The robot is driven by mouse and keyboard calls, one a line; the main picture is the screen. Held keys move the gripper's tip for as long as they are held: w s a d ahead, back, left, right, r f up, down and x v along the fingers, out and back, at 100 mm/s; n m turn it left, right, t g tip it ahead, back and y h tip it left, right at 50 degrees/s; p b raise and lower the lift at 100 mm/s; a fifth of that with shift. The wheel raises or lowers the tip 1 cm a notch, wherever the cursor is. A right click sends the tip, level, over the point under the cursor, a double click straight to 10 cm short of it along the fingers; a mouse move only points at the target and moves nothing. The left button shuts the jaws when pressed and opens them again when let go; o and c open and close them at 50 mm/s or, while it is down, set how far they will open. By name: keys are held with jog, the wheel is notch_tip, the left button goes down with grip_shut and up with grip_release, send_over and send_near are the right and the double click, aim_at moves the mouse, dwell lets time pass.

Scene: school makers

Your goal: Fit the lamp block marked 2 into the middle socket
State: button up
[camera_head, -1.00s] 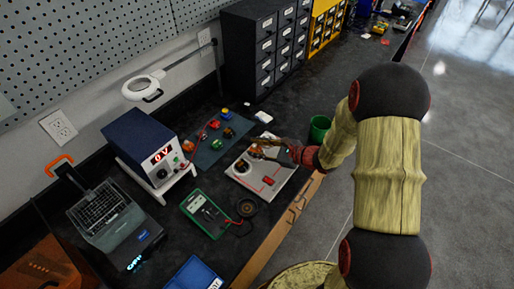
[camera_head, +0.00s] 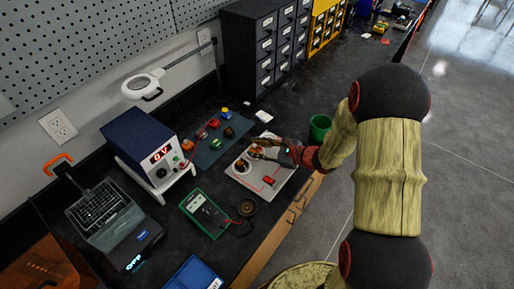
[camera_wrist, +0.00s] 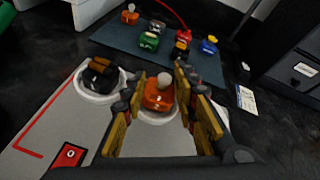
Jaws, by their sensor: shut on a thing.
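The orange lamp block (camera_wrist: 158,97) with a pale bulb sits between the fingers of my gripper (camera_wrist: 158,92) in the wrist view. A small mark shows on its near face. My gripper is shut on the block, over a white ring socket (camera_wrist: 157,118) of the pale board (camera_wrist: 52,122). I cannot tell whether the block is fully seated. Another white ring socket to the left holds a dark block with brown cylinders (camera_wrist: 99,77). In the head view my gripper (camera_head: 258,149) is over the far part of the board (camera_head: 284,186), and its fingers hide the lamp block.
A blue-grey mat (camera_head: 202,157) with several coloured blocks lies behind the board. A red switch (camera_head: 269,180) is on the board's near part. A power supply (camera_head: 147,150), a green multimeter (camera_head: 207,213) and a green cup (camera_head: 320,127) stand nearby.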

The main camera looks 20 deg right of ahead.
jog(key=shift+f, duration=0.35)
jog(key=o, duration=0.8)
jog(key=shift+c, duration=0.2)
jog(key=shift+p+v, duration=1.55)
jog(key=shift+v, duration=3.1)
jog(key=shift+p+v, duration=0.3)
jog(key=shift+v, duration=0.6)
